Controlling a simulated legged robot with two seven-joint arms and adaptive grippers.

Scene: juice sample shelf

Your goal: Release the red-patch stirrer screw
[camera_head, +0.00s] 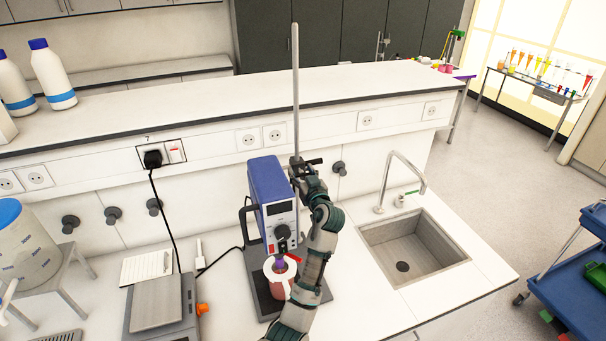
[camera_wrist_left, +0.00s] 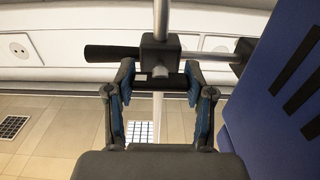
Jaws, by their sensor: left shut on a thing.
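The stirrer (camera_head: 268,185) is a blue-purple upright unit with a dark knob, held beside a tall metal rod (camera_head: 295,80). My left gripper (camera_head: 301,168) is at the dark clamp on the rod, behind the stirrer's right side. In the left wrist view, my left gripper (camera_wrist_left: 159,82) is shut on a dark screw bar (camera_wrist_left: 160,80) under the clamp block (camera_wrist_left: 160,53). A black handle (camera_wrist_left: 110,53) points left from the block, and the blue stirrer housing (camera_wrist_left: 285,90) fills the right. A red patch on the screw cannot be made out. My right gripper is not in view.
A mug (camera_head: 277,282) with reddish content stands under the stirrer on its dark base. A balance (camera_head: 160,305) is to the left. A sink (camera_head: 412,245) with a tap (camera_head: 400,180) lies to the right. A blue cart (camera_head: 570,285) stands at the far right.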

